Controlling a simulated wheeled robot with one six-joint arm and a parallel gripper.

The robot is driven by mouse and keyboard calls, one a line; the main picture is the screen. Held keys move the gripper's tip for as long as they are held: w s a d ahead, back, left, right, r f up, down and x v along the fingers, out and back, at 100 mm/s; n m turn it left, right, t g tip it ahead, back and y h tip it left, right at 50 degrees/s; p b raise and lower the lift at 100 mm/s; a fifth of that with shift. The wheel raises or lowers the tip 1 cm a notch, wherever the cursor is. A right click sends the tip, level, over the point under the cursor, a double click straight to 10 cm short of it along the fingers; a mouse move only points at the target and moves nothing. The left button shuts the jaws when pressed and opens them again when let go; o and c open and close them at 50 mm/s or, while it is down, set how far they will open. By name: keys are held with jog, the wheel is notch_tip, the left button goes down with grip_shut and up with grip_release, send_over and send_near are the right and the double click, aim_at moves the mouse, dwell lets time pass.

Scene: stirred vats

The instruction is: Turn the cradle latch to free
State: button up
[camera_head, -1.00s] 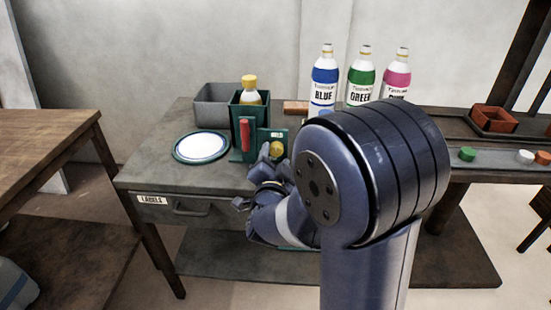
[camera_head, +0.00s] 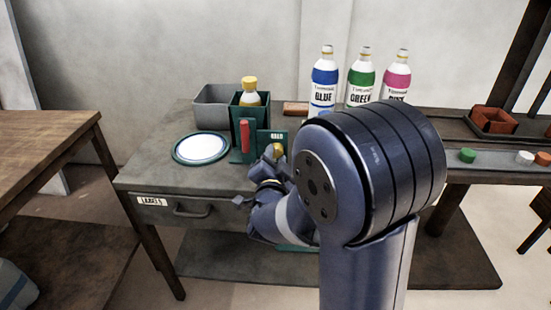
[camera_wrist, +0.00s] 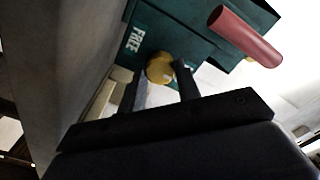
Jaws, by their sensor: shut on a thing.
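The green cradle (camera_head: 236,112) stands on the grey table and holds a bottle with a yellow cap (camera_head: 250,84). A red handle (camera_head: 245,140) stands upright at its front; it also shows in the wrist view (camera_wrist: 245,36). The cradle latch has a yellow knob (camera_head: 277,150) on a green plate with a small label. In the wrist view the knob (camera_wrist: 159,67) sits between my fingertips, beside the word FREE (camera_wrist: 135,39). My gripper (camera_head: 273,161) is shut on the knob. The latch's pointing direction is hidden by the fingers.
Blue, green and pink labelled bottles (camera_head: 361,80) stand at the back right. The table's front drawer (camera_head: 190,207) is shut.

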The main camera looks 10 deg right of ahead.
jog(key=shift+n, duration=0.3)
jog(key=n, duration=0.3)
jog(key=n+p, duration=0.1)
jog(key=n, duration=0.4)
jog(key=n+p, duration=0.1)
jog(key=n, duration=0.3)
jog(key=shift+p, duration=0.35)
jog(key=shift+n+p, duration=0.6)
jog(key=shift+n, duration=1.7)
jog(key=o, duration=1)
jog(key=shift+c, duration=0.2)
